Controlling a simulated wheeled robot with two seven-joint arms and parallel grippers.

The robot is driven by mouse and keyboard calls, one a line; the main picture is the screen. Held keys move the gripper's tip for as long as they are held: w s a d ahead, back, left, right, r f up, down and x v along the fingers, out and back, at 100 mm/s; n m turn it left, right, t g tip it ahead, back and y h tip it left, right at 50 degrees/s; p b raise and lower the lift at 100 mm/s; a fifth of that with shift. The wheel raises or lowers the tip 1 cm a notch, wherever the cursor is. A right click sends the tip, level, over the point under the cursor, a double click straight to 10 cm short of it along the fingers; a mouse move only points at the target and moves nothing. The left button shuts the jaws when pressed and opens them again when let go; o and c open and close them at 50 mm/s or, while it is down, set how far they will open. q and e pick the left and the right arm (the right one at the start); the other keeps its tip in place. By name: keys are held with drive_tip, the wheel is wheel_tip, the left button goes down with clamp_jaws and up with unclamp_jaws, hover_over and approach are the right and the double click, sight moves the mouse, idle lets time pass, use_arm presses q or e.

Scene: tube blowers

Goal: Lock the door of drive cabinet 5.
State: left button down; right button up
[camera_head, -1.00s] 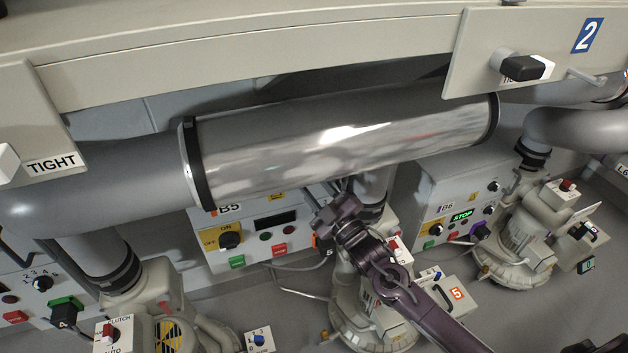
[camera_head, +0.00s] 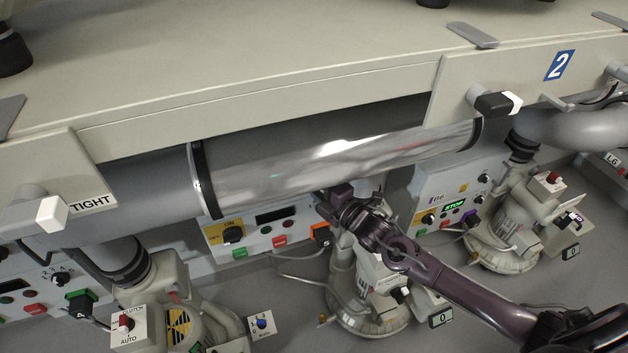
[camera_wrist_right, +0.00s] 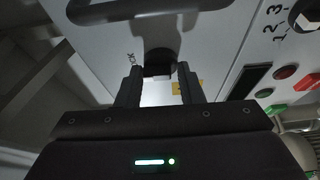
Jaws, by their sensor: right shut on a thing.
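My right arm comes in from the lower right in the head view, and its gripper (camera_head: 328,203) is under the clear tube, by the right side of the cabinet panel (camera_head: 262,238) that has a black rotary switch and a small display. Its fingertips are hard to make out there. In the right wrist view the gripper (camera_wrist_right: 158,75) is shut on a dark knob (camera_wrist_right: 159,57) on a pale grey door (camera_wrist_right: 105,60). Partly readable lettering, like LOCK, stands left of the knob. The knob's exact angle is unclear. My left gripper is not in view.
The clear tube (camera_head: 330,165) and the beige deck (camera_head: 250,75) hang over the panel. A blower (camera_head: 360,290) stands below my arm. Another panel (camera_head: 447,200) with a lit STOP display is to the right. A dark handle (camera_wrist_right: 135,8) crosses the door's top.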

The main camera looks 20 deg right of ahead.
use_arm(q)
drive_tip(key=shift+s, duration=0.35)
use_arm(e)
drive_tip(key=shift+w+d+r, duration=0.1)
drive_tip(key=shift+w+r, duration=0.15)
drive_tip(key=shift+r, duration=0.35)
drive_tip(key=o, duration=0.9)
drive_tip(key=shift+s, duration=0.1)
drive_tip(key=shift+c, duration=0.2)
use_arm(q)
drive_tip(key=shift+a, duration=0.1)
use_arm(e)
drive_tip(key=shift+f, duration=0.1)
drive_tip(key=shift+f, duration=0.15)
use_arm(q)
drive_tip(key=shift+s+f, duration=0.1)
use_arm(e)
drive_tip(key=v, duration=0.7)
drive_tip(key=shift+s, duration=0.4)
